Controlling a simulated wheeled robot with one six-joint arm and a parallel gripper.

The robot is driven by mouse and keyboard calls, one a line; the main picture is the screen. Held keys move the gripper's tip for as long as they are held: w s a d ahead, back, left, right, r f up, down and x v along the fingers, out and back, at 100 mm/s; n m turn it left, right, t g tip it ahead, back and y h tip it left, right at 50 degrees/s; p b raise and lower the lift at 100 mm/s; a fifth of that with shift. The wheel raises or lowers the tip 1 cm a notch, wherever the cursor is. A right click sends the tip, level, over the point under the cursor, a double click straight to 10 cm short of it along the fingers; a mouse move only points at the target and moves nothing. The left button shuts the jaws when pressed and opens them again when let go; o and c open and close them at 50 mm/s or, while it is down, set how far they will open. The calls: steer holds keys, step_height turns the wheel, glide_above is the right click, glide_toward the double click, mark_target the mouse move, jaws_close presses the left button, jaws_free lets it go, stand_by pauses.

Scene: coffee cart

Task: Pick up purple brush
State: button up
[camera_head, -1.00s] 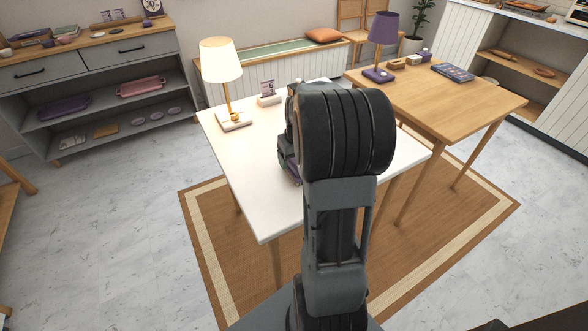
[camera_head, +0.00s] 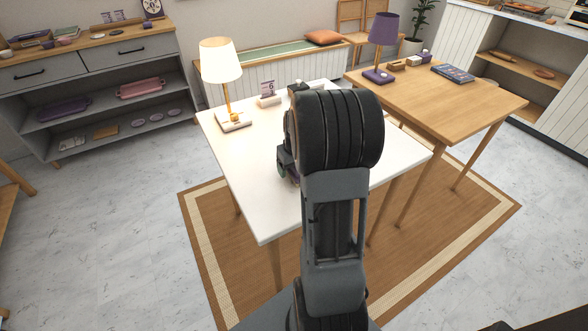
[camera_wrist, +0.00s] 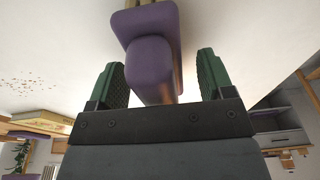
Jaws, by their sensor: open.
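The purple brush (camera_wrist: 150,58) shows large in the wrist view. Its rounded purple part lies between the two green finger pads of my gripper (camera_wrist: 162,76), with a gap on each side. A wider purple part and pale strips run out past the top edge of the view. My gripper is open and holds nothing. In the head view my arm hides most of the gripper and the brush above the white table (camera_head: 242,180).
A lit lamp (camera_head: 222,62) and a small card stand (camera_head: 267,92) are at the white table's back left. A wooden table (camera_head: 470,108) with a purple lamp (camera_head: 384,32) adjoins on the right. The white table's left front is clear.

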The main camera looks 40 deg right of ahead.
steer(key=shift+f, duration=0.15)
stand_by(0.3)
steer(key=c, duration=1)
